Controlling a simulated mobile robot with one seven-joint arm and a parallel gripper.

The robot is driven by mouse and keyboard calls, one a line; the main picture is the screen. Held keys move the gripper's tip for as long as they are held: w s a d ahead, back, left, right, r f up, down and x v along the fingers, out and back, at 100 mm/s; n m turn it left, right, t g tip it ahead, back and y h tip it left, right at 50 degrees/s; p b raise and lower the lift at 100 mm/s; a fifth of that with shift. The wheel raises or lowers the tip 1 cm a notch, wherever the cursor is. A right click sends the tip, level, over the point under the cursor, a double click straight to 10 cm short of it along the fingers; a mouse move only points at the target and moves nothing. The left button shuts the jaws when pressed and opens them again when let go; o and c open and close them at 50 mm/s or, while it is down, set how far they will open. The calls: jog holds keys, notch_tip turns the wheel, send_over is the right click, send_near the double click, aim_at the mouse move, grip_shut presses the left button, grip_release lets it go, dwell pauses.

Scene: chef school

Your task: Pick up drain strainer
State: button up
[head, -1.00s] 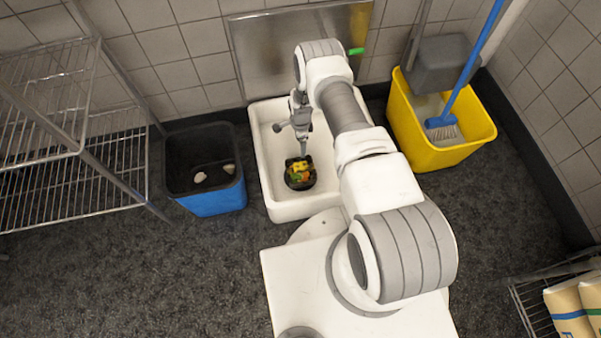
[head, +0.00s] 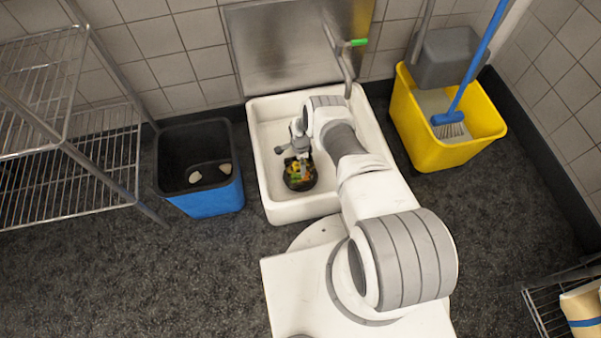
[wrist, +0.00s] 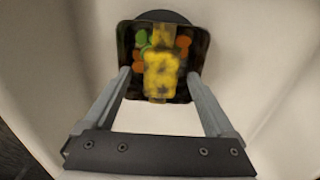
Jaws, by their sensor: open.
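The drain strainer (head: 290,184) is a small dark basket with yellow, green and orange food scraps in it. It sits on the floor of the white sink basin (head: 263,170), toward its near side. It also shows in the wrist view (wrist: 201,40), at the top middle, squarish with a dark rounded part behind it. My gripper (wrist: 160,77) is open, with one fingertip near each lower side of the strainer in that view. I cannot tell whether the fingers touch it. In the head view my gripper (head: 304,157) is low over the strainer and partly hides it.
A blue-and-black bin (head: 208,192) stands left of the sink and a yellow mop bucket (head: 440,150) right of it. A faucet (head: 345,65) hangs over the sink's back. A wire shelf (head: 70,180) is at the left.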

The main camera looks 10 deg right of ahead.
notch_tip(320, 180, down, 2)
jog(key=shift+b, duration=0.3)
jog(key=shift+r, duration=0.1)
grip_shut()
